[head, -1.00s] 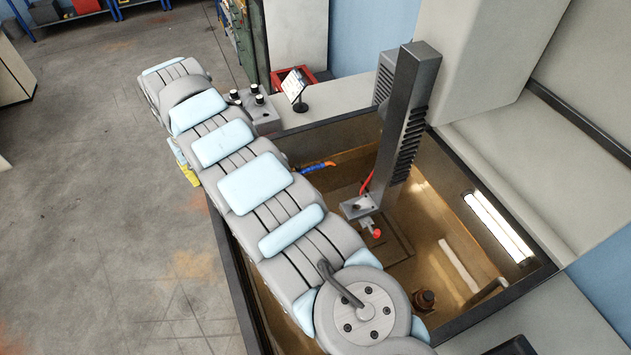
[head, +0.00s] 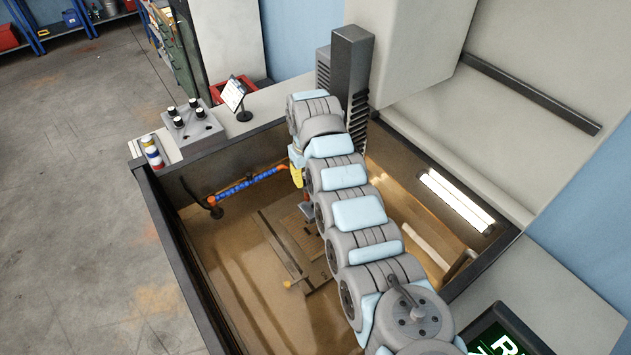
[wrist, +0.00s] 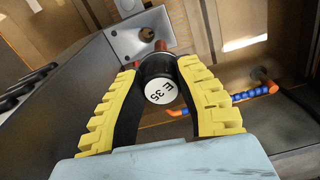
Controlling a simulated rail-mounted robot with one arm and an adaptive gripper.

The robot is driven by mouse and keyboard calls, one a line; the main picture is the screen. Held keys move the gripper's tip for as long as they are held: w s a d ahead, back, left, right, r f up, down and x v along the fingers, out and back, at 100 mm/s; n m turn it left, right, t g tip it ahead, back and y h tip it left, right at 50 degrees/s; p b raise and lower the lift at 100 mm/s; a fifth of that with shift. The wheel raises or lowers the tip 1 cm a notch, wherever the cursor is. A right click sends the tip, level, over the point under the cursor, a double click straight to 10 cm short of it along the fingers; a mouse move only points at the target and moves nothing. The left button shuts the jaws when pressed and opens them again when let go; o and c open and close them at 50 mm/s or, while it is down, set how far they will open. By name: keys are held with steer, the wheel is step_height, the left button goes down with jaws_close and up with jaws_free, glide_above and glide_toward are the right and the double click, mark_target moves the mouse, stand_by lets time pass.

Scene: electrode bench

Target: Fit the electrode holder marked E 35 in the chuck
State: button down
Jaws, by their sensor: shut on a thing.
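The electrode holder marked E 35 (wrist: 161,91) has a white round end face and a black body. In the wrist view my gripper (wrist: 163,78) is shut on it, with one yellow finger on each side. The grey metal chuck head (wrist: 128,38) shows just beyond the holder, with red parts near it. I cannot tell whether the holder touches the chuck. In the head view my gripper (head: 297,177) is a small yellow patch beside the machine column (head: 355,85). My arm hides the holder and most of the chuck there.
The tank (head: 235,290) lies below my arm, its dark rim around it. A blue hose with an orange tip (head: 250,181) stands at its left; it also shows in the wrist view (wrist: 245,95).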

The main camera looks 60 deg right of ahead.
steer(key=s+f, duration=0.1)
steer(key=s+d+f+b, duration=0.1)
steer(key=f, duration=0.1)
steer(key=shift+d+f, duration=0.1)
steer(key=shift+d, duration=0.1)
stand_by(0.3)
steer(key=shift+a, duration=0.1)
stand_by(0.7)
step_height(320, 180, down, 8)
steer(key=b, duration=0.3)
steer(key=shift+b, duration=0.3)
stand_by(4.1)
steer(key=shift+c, duration=0.8)
jaws_free()
